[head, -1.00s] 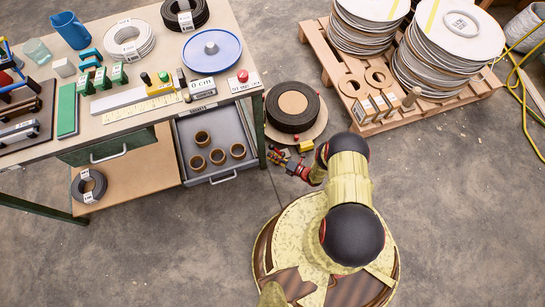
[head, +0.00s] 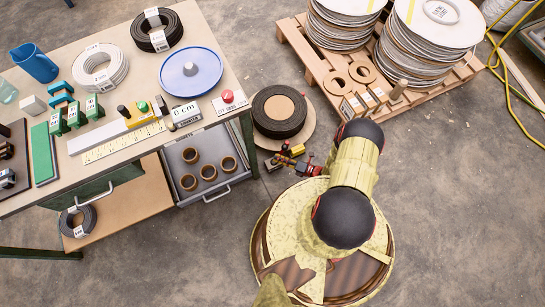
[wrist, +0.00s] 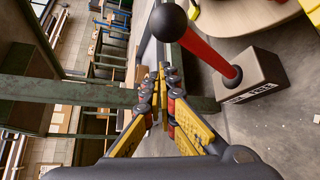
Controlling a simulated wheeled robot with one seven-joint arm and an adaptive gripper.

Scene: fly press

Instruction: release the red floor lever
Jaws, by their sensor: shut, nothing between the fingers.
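In the wrist view, the red floor lever (wrist: 206,48) has a black ball knob (wrist: 167,22) at its upper end and rises at a slant from a dark box base (wrist: 253,78) on the floor. My gripper (wrist: 163,78) is shut and empty, with its yellow-and-black fingers together. In the picture it lies below the knob and left of the base, apart from both. In the head view my gripper is low beside the bench, near the black coil; the lever there is too small and crowded by my arm to make out clearly.
A workbench (head: 107,97) with an open grey drawer (head: 222,183) stands at left. A pallet (head: 313,62) with cable reels is behind.

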